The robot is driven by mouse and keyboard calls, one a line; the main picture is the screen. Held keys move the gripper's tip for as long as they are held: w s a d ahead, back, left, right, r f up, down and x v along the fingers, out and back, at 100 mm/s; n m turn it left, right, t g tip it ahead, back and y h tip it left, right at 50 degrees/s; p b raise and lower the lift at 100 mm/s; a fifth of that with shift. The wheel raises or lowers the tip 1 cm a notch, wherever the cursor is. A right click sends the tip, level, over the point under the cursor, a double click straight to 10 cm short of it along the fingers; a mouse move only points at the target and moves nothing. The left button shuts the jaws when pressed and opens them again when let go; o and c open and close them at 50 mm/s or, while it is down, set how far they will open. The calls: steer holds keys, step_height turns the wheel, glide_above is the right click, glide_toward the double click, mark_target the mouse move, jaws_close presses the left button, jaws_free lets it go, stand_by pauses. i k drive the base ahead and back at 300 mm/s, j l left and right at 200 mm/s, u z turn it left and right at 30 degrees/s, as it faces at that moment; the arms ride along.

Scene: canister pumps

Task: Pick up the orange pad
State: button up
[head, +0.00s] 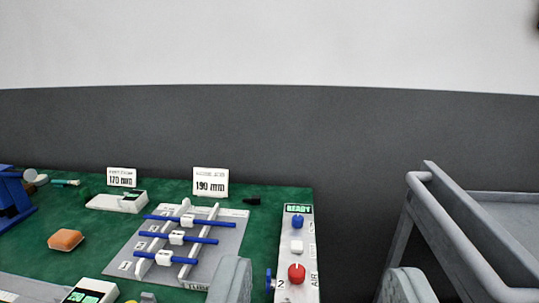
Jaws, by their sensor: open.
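The orange pad (66,240) is a small rounded block. It lies on the green mat at the left of the head view, with clear mat around it. My gripper (318,283) shows at the bottom edge as two grey fingertips set wide apart, open. The pad is well to the left of my gripper and apart from it. No part of the pad is hidden.
A grey rack (222,245) with blue rods stands right of the pad. A white control panel (301,255) with red and blue knobs is farther right. Sign cards (211,182) stand behind. A blue device (12,205) is far left. A grey cart (480,240) stands right.

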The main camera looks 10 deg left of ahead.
mark_target(65, 240)
steer(key=u, duration=1.3)
